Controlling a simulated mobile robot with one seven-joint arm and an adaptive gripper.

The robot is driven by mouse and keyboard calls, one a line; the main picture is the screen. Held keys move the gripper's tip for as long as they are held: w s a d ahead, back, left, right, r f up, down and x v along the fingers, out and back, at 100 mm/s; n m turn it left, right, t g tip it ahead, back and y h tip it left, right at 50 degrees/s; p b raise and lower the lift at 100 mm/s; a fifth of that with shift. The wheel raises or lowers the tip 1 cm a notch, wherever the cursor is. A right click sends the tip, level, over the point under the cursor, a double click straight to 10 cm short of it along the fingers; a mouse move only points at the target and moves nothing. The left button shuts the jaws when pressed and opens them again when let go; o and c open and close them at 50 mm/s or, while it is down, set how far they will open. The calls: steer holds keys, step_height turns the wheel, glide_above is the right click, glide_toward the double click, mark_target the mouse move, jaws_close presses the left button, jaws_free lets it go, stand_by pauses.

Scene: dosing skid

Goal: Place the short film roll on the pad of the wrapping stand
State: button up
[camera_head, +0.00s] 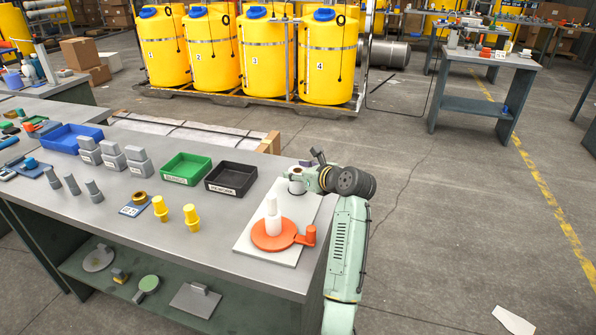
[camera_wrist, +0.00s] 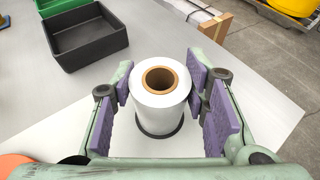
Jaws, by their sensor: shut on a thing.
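My gripper (camera_wrist: 163,92) is shut on the short film roll (camera_wrist: 165,105), a white upright cylinder with a brown cardboard core. Purple finger pads flank it left and right. The roll also shows in the head view (camera_head: 296,187), partly hidden by my gripper. It is over the far end of the pale plate of the wrapping stand (camera_head: 250,243). A dark round pad (camera_wrist: 160,133) shows as a rim beneath the roll; I cannot tell whether they touch. Nearer on the plate is an orange disc (camera_head: 267,242) bearing a white bottle-like piece (camera_head: 273,218), with an orange post at its right.
A black bin (camera_head: 231,178) and a green bin (camera_head: 187,168) stand left of the stand. Two yellow pieces (camera_head: 191,216), a blue card with a small brown-topped piece (camera_head: 134,208) and several grey blocks are farther left. The bench's right edge is close to the plate.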

steer(key=o, duration=1.2)
